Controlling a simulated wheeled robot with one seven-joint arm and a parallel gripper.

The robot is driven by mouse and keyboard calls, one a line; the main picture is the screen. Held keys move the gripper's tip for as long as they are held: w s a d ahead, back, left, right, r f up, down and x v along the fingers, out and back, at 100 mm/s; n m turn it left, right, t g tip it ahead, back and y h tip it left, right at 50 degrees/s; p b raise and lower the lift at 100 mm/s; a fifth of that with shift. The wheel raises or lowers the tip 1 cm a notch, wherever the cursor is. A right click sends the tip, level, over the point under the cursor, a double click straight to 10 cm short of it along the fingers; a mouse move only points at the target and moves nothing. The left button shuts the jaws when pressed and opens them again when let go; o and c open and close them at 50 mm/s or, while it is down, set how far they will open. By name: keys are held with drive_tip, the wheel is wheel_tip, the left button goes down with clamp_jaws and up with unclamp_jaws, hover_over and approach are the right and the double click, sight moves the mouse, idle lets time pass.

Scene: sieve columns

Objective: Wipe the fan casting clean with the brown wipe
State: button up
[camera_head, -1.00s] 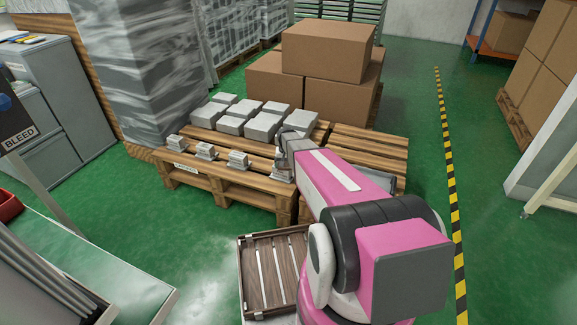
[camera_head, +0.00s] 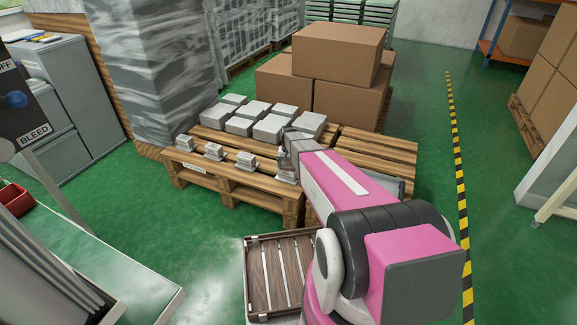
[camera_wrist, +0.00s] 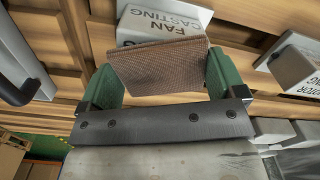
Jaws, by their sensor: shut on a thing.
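The brown wipe (camera_wrist: 160,66) is a ribbed cloth pad held between the green fingers of my gripper (camera_wrist: 164,88) in the wrist view. In the head view my gripper (camera_head: 290,150) is at the pallet's front right, and the wipe is not discernible there.
Several small castings (camera_head: 214,151) stand along the pallet's front edge (camera_head: 225,182), with several larger grey blocks (camera_head: 269,129) behind. Another labelled casting (camera_wrist: 294,65) is at right in the wrist view. Cardboard boxes (camera_head: 338,52) stand behind. A slatted crate (camera_head: 281,272) lies below the pallet.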

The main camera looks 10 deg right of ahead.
sight(288, 164)
drive_tip(key=shift+r, duration=2.7)
drive_tip(key=shift+r, duration=1.5)
drive_tip(key=shift+r, duration=0.1)
